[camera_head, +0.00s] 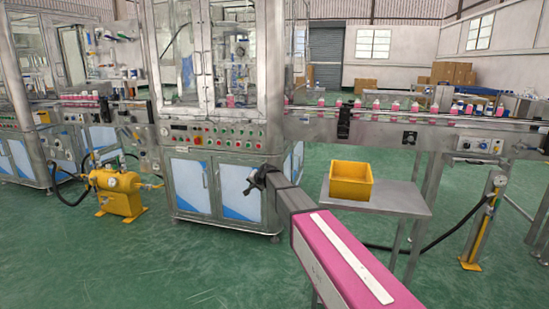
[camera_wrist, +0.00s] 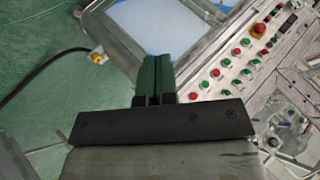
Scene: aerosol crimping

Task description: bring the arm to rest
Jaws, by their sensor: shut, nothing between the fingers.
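My gripper (camera_head: 253,181) is at the end of my pink and grey arm, in front of the middle machine's blue and steel cabinet in the head view. In the wrist view my gripper's two dark fingers (camera_wrist: 155,75) lie side by side, closed together with nothing between them. The fingers point toward the cabinet front and floor. Whether they are clear of the cabinet by much is hard to tell.
The crimping machine (camera_head: 215,135) has a button panel (camera_wrist: 235,65). At right, a yellow bin (camera_head: 350,187) stands on a steel table (camera_head: 405,200) below a conveyor (camera_head: 385,128) carrying several pink cans. A yellow pump unit (camera_head: 118,195) stands at left. Green floor is open in front.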

